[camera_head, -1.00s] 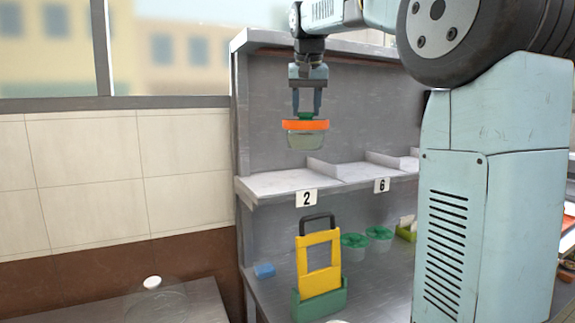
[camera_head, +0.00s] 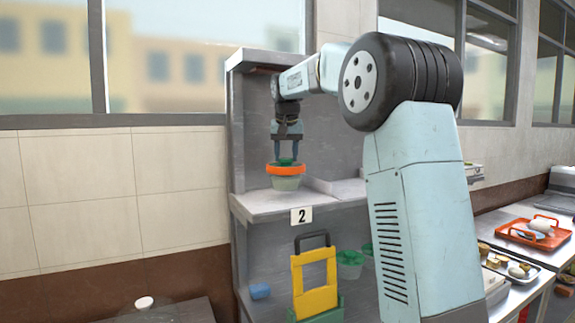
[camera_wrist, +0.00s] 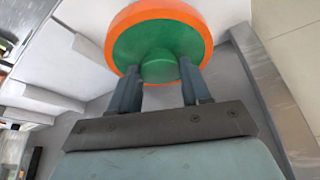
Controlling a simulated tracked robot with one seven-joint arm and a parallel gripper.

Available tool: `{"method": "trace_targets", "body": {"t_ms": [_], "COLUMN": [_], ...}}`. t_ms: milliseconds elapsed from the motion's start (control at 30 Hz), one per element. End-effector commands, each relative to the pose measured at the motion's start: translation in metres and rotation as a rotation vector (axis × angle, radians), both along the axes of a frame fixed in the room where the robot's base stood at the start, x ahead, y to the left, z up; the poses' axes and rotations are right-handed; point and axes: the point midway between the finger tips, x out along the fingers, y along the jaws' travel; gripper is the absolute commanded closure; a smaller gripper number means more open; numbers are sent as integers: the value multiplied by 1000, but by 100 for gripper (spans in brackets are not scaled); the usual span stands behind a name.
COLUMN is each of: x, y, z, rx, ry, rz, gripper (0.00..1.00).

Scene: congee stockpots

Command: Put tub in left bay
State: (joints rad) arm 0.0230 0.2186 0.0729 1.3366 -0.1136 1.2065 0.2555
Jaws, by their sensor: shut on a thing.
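The tub (camera_head: 286,183) has a pale, see-through body, an orange rim and a green lid with a knob. My gripper (camera_head: 287,160) is shut on the lid's knob from above, and the tub is upright. It is at the left bay (camera_head: 254,203), the shelf space above the label 2. The tub's base looks at or just above the shelf surface; I cannot tell whether it touches. In the wrist view the green lid and orange rim of the tub (camera_wrist: 158,12) fill the top middle, with the fingers of my gripper (camera_wrist: 160,75) around the knob.
A low divider (camera_head: 322,184) stands right of the bay, and the shelf's side wall is on the left. Below are a yellow frame-like object (camera_head: 315,287), a blue block (camera_head: 260,291) and green-lidded tubs (camera_head: 349,258). An orange tray (camera_head: 534,233) lies far right.

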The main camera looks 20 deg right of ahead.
Motion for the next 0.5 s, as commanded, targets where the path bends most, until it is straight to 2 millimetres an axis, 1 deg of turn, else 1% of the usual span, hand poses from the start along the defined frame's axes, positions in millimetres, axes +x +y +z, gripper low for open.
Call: {"method": "trace_targets", "body": {"t_ms": [33, 233, 500], "x": [4, 2, 3], "y": [0, -1, -1], "z": [-6, -31, -33], "rx": [0, -1, 0], "ry": [2, 1, -1], "rz": [0, 0, 0], "gripper": [100, 100, 100]}}
